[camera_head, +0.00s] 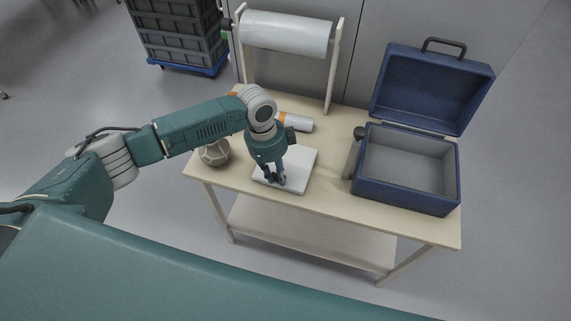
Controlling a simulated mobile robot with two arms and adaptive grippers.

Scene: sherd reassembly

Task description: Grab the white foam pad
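The white foam pad (297,172) is a flat, thick slab lying on the wooden table, left of the blue box. My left gripper (275,180) points down over the left front part of the pad and hides some of it. Its dark fingertips look close together, at or just above the pad's top. I cannot tell whether they touch the pad or whether the fingers are open or shut. My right gripper is not in view.
The pale table (330,200) has a lower shelf. An open blue box (405,195) stands at right, its lid (430,90) raised. A beige rounded object (214,153) sits left of the pad. A white cylinder (298,122) lies behind. A roll (287,33) hangs at the back.

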